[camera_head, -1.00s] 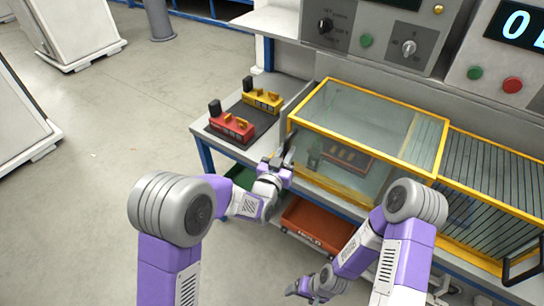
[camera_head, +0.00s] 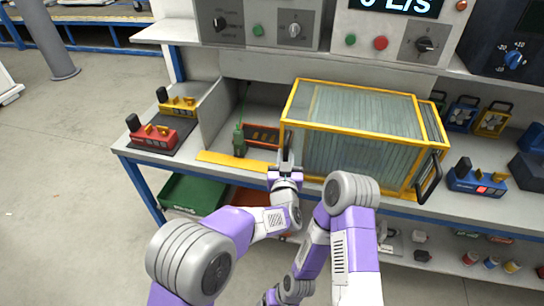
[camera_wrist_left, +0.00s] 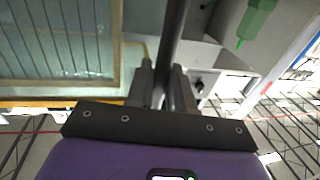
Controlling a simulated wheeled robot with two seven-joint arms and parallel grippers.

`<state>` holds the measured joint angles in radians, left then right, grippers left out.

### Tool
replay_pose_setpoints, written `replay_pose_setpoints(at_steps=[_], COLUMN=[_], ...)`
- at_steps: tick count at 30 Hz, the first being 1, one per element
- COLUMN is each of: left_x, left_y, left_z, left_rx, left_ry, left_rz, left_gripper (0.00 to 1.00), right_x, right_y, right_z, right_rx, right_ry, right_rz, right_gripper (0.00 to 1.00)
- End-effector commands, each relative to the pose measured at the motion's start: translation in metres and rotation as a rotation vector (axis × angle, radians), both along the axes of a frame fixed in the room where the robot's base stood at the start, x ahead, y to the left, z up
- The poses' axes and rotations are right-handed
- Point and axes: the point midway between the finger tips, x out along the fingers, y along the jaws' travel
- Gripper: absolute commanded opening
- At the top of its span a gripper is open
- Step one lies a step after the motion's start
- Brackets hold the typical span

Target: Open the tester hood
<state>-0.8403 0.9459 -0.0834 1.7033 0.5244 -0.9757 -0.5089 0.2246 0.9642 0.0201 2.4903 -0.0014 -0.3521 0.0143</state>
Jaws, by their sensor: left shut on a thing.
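The tester hood (camera_head: 350,152) is a clear box with a yellow frame. It stands to the right of the uncovered tester bay, over the ribbed section. My left gripper (camera_head: 287,160) is at the hood's front left corner. In the left wrist view its fingers (camera_wrist_left: 165,85) are shut on a dark bar, the hood handle (camera_wrist_left: 174,35). The hood's glass fills the left of that view. In the bay are a green part (camera_head: 238,140) and an orange-red fixture (camera_head: 263,135). My right gripper (camera_head: 268,298) hangs low at the bottom edge, partly cut off; its jaws are unclear.
A red device (camera_head: 155,136) and a yellow device (camera_head: 178,105) sit on a dark mat at the bench's left end. A blue device (camera_head: 477,180) stands right of the hood. A green bin (camera_head: 190,194) is on the lower shelf.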

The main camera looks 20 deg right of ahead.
Motion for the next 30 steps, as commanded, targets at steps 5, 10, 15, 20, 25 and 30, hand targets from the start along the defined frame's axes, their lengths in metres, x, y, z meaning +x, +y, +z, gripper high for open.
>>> replay_pose_setpoints(at_steps=[5, 10, 15, 20, 25, 30], left_x=[-0.002, -0.002, -0.002, -0.002, -0.003, -0.018], left_y=[-0.004, -0.004, -0.004, -0.003, -0.003, 0.003], left_z=[0.0, 0.0, 0.0, 0.0, 0.001, 0.002], left_rx=[0.001, 0.0, 0.0, 0.0, 0.0, 0.0], left_ry=[0.001, 0.0, -0.001, -0.001, -0.001, 0.0], left_rz=[-0.004, -0.004, -0.003, -0.002, -0.002, -0.004], left_gripper=[0.0, 0.0, 0.37, 0.38, 0.38, 0.38], right_x=[0.0, 0.0, 0.0, 0.0, 0.0, 0.0], right_y=[0.0, 0.0, 0.0, 0.0, 0.0, 0.0], right_z=[0.0, 0.0, 0.0, 0.0, 0.0, 0.004], right_rx=[0.0, 0.0, 0.0, 0.0, 0.0, 0.0], right_ry=[0.0, 0.001, 0.001, 0.001, 0.001, 0.001], right_rz=[0.0, -0.001, 0.0, -0.001, -0.001, 0.0], right_gripper=[0.81, 0.81, 0.81, 0.81, 0.81, 0.81])
